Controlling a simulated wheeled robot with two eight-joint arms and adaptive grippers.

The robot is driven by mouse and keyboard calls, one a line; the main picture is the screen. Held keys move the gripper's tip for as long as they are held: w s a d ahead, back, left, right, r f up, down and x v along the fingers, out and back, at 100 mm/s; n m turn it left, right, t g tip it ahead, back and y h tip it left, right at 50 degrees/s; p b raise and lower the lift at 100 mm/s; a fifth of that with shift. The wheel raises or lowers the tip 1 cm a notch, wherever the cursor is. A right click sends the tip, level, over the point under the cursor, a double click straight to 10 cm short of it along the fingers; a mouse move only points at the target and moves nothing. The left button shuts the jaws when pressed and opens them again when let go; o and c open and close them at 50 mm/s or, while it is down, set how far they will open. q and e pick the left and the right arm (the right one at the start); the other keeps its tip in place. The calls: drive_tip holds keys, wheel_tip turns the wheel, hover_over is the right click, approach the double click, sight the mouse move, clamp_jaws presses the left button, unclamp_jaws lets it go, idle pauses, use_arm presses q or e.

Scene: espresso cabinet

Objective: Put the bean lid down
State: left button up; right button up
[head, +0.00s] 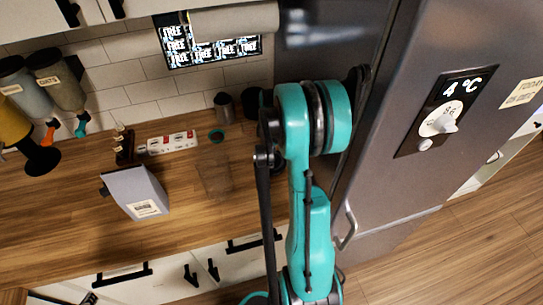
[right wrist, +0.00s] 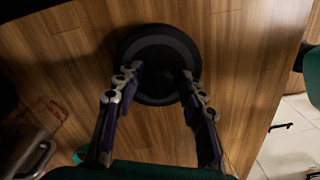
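In the right wrist view a round black disc (right wrist: 158,42), which looks like the bean lid, shows over the wooden counter with a paler ring around its dark middle. The two fingers of my right gripper (right wrist: 160,76) reach over its near part, with their tips apart. The space between the tips is too dark to show whether they grip a part of the disc or only stand around it. Whether the disc rests on the counter or hangs above it is unclear. In the head view my teal arm hides part of the counter's right end. My left gripper is not in view.
In the head view the wooden counter (head: 70,222) holds a grey box (head: 136,191), a power strip (head: 172,143) and a dark canister (head: 224,107). Dispensers (head: 58,80) hang at the left. The steel fridge (head: 400,190) stands right of my arm. The counter's front middle is clear.

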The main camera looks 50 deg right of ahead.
drive_tip(key=shift+r, duration=0.15)
drive_tip(key=shift+r+p, duration=0.3)
wheel_tip(320, 180, up, 12)
drive_tip(key=f+p, duration=0.1)
drive_tip(key=p, duration=0.1)
drive_tip(key=a+r+m+t+h, duration=0.1)
drive_tip(key=a+r+m+t, duration=0.15)
drive_tip(key=a, duration=0.65)
drive_tip(key=a+r+m+t, duration=0.1)
drive_tip(key=a+r, duration=0.2)
drive_tip(key=a, duration=0.6)
drive_tip(key=s+a+m+t, duration=0.3)
drive_tip(key=s+a+t, duration=0.1)
drive_tip(key=a, duration=0.8)
drive_tip(key=shift+s+a+f+m+y, duration=0.15)
drive_tip(key=shift+s+f+m+y, duration=0.05)
drive_tip(key=shift+s+m+y, duration=0.2)
wheel_tip(320, 180, down, 10)
drive_tip(key=b, duration=0.9)
drive_tip(key=shift+b, duration=0.35)
